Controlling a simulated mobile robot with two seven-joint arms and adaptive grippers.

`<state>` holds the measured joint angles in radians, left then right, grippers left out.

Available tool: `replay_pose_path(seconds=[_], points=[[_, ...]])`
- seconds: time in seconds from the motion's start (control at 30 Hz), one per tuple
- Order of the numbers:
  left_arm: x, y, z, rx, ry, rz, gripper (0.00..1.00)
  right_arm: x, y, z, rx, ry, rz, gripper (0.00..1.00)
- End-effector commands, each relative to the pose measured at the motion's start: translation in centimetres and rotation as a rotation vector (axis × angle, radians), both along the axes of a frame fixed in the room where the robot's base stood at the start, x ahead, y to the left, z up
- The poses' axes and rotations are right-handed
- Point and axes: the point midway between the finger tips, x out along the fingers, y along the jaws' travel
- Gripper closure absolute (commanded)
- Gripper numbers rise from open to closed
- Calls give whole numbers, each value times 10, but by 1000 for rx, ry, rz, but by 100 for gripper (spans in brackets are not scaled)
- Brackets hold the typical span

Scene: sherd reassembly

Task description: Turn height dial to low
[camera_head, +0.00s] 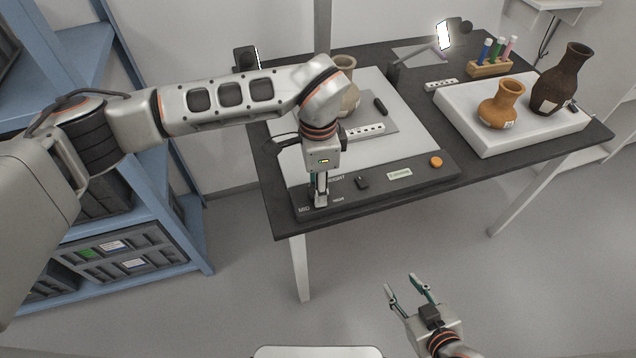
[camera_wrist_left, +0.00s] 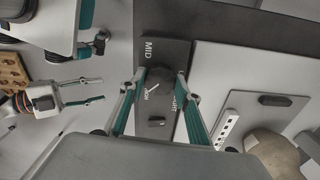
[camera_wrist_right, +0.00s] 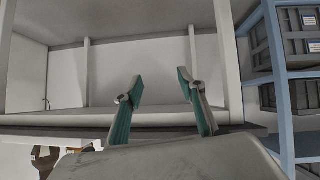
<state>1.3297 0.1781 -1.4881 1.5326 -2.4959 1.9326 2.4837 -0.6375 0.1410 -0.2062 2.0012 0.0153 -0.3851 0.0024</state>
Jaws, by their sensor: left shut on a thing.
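The height dial (camera_wrist_left: 158,80) is a dark round knob on the dark front strip of the work station. In the left wrist view it sits between my left gripper's fingertips, with MID and HEIGHT lettering beside it. Its pointer setting cannot be read surely. My left gripper (camera_head: 319,202) points down at the strip's left end and is shut on the dial, hiding most of it in the head view. My right gripper (camera_head: 408,287) is open and empty, in front of the table and below its top. Its parted fingers also show in the right wrist view (camera_wrist_right: 160,88).
The strip also bears a small black switch (camera_head: 362,182) and an orange button (camera_head: 436,161). A beige pot (camera_head: 347,92) stands behind my left arm. A white block (camera_head: 477,130) holds an orange jug (camera_head: 501,106) and a dark vase (camera_head: 562,82). Blue shelving (camera_head: 180,232) stands left.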

Motion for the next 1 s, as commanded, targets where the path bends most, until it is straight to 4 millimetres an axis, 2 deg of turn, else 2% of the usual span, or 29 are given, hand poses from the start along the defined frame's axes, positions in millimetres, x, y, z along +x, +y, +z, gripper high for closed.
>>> replay_pose_path(seconds=[0.03,0.23,1.0], points=[[0,0,5,2,-4,-43,89,-1,1,6,4,-1,0,60],[1,0,4,1,-3,-235,89,-6,4,7,14,13,-1,60],[2,-1,2,0,-3,-966,89,-2,4,27,22,1,-4,60]])
